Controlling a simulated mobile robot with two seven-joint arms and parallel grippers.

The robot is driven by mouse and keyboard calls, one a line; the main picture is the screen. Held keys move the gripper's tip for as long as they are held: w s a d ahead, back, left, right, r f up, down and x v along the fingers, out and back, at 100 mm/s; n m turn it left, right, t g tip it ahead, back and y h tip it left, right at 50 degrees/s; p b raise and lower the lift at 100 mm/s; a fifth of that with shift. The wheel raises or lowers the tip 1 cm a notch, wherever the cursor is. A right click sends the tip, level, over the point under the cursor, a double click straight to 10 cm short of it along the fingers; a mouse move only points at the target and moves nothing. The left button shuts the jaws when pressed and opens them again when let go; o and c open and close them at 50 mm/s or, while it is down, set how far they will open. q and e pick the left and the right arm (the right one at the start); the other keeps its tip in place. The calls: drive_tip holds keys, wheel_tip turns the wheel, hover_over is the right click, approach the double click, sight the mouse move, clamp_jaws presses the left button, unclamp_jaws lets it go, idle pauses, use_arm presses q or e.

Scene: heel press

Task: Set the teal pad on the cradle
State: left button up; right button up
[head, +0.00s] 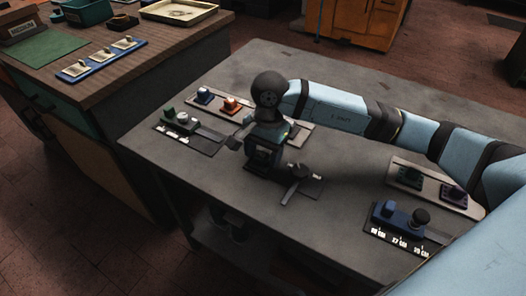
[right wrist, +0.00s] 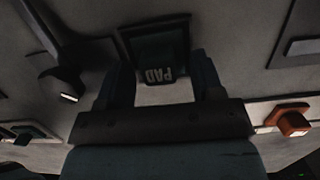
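My right gripper (head: 263,143) is over the middle of the grey table, pointing down. A dark square frame (right wrist: 128,38), seemingly the cradle, shows just beyond the pad. In the head view a dark teal-tinted block sits under the gripper. The shade hides whether pad and cradle touch. My left gripper is out of view.
Trays with coloured blocks lie at the left (head: 182,118) and back (head: 231,104). A blue block (head: 389,209) and a pale tray (head: 478,207) are at the right. The table's front middle is clear.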

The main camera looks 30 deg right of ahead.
drive_tip(key=r, duration=0.3)
drive_tip(key=shift+w+d+r+p, duration=0.15)
drive_tip(key=shift+w+d+p, duration=0.1)
drive_tip(key=shift+p, duration=0.1)
use_arm(q)
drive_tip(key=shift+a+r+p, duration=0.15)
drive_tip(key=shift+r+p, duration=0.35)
drive_tip(key=shift+p, duration=0.1)
use_arm(e)
wheel_tip(320, 180, up, 10)
drive_tip(key=d, duration=0.1)
drive_tip(key=shift+w+d+r, duration=0.2)
drive_tip(key=shift+w+d, duration=0.05)
drive_tip(key=shift+w, duration=0.1)
